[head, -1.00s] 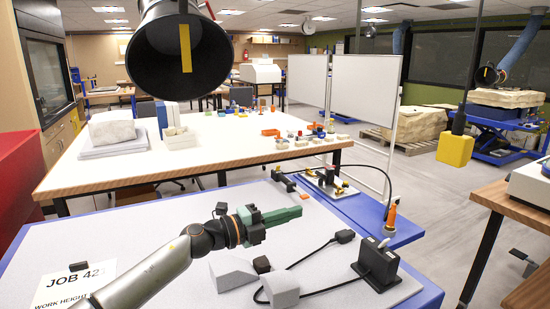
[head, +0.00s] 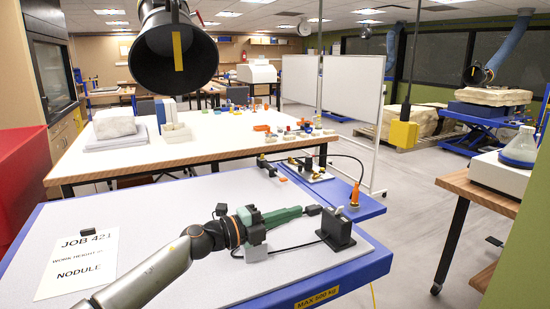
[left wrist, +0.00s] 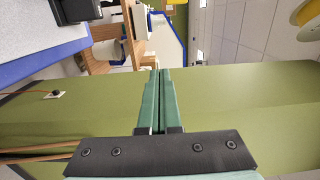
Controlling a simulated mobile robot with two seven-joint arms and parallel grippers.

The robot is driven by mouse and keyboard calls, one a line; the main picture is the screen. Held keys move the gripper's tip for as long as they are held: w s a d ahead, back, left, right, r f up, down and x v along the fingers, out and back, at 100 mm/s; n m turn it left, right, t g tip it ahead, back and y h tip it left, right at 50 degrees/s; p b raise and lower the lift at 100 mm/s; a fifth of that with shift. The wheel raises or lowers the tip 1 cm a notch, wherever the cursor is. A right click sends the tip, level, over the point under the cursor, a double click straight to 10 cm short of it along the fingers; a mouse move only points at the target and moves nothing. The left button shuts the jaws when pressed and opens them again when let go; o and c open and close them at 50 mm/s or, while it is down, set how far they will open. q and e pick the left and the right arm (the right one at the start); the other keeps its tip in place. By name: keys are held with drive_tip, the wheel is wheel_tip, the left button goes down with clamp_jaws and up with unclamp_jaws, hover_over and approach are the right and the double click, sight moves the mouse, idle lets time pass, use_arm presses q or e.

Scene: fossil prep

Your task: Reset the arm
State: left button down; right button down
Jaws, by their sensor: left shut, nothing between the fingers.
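My left gripper (head: 298,212), with green fingers, reaches in from the left over the grey-topped blue bench in the head view. Its fingers are shut together with nothing between them. In the left wrist view the closed green fingers (left wrist: 158,100) point up the picture, with an olive-green wall behind them. In the head view the fingertips appear near a black block-shaped tool stand (head: 336,228); I cannot tell how far above the bench they are. My right gripper is not in view.
The grey bench top (head: 150,205) carries a job sheet (head: 78,262) and black cables. A white table (head: 230,140) with small parts and a pale rock block (head: 114,124) stands behind. A black extraction hood (head: 172,52) hangs above. A side table with a flask (head: 520,147) is at right.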

use_arm(q)
drive_tip(key=s+a+f+n+t+y+b, duration=0.1)
drive_tip(key=s+a+f+n+t+y, duration=0.15)
drive_tip(key=s+f+n, duration=0.4)
drive_tip(key=s+a+f+n+t+y, duration=0.25)
drive_tip(key=f+n, duration=0.45)
drive_tip(key=f, duration=0.5)
drive_tip(key=s+a+f+n+t+y+b, duration=0.1)
drive_tip(key=s+a+f+n+y, duration=0.2)
drive_tip(key=s+f+n, duration=0.35)
drive_tip(key=s+a+f+n+g+y, duration=0.2)
drive_tip(key=s+a+f+n, duration=0.2)
drive_tip(key=s+f, duration=0.5)
drive_tip(key=s+a+f+n+g+y, duration=0.3)
drive_tip(key=s+a+f, duration=0.5)
drive_tip(key=s, duration=0.4)
drive_tip(key=shift+a+f+n, duration=0.25)
drive_tip(key=shift+f+n, duration=0.1)
drive_tip(key=shift+n, duration=0.25)
